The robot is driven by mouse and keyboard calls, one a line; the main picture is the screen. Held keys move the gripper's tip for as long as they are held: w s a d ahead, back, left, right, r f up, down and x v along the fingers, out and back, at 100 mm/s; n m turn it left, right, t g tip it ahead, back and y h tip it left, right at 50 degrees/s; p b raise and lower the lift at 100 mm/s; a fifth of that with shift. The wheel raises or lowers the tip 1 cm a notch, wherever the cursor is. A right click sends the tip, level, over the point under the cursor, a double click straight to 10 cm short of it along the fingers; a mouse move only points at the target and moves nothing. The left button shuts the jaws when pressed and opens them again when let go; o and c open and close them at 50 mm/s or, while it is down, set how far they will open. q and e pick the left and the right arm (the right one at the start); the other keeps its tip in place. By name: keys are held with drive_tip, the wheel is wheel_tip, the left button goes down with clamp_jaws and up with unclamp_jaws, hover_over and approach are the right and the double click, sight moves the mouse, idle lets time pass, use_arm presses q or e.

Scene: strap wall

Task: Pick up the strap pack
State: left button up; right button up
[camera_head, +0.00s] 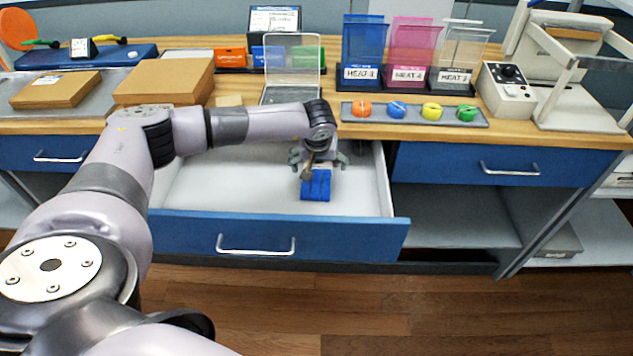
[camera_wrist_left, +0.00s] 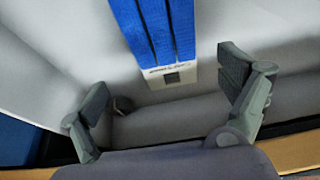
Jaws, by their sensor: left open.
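The strap pack (camera_head: 316,186) is a bundle of blue straps with a pale labelled band. It lies in the open drawer (camera_head: 230,190), right of the drawer's middle. In the left wrist view the blue straps (camera_wrist_left: 155,30) run up out of the picture, and the pale band end lies nearest the gripper. My left gripper (camera_head: 319,160) is over the drawer, just behind the pack in the head view. In the wrist view its fingers (camera_wrist_left: 168,105) are spread wide and nothing is held between them. My right gripper is not in view.
The drawer's blue front (camera_head: 350,238) and side walls surround the pack. Above, the wooden counter carries cardboard boxes (camera_head: 165,80), a clear-lidded case (camera_head: 292,65), a tray (camera_head: 415,114) of coloured rolls and a sealing machine (camera_head: 560,75). The rest of the drawer floor looks clear.

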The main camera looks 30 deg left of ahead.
sight(317, 174)
use_arm(q)
drive_tip(key=x, duration=0.4)
drive_tip(key=shift+a+f+p, duration=0.35)
drive_tip(key=shift+a+p, duration=0.05)
drive_tip(key=shift+a, duration=0.1)
drive_tip(key=shift+f, duration=0.3)
drive_tip(key=shift+f+b, duration=0.25)
drive_tip(key=shift+b, duration=0.05)
drive_tip(key=shift+c, duration=0.4)
drive_tip(key=c, duration=1.1)
drive_tip(key=shift+r, duration=0.1)
drive_tip(key=shift+c, duration=0.2)
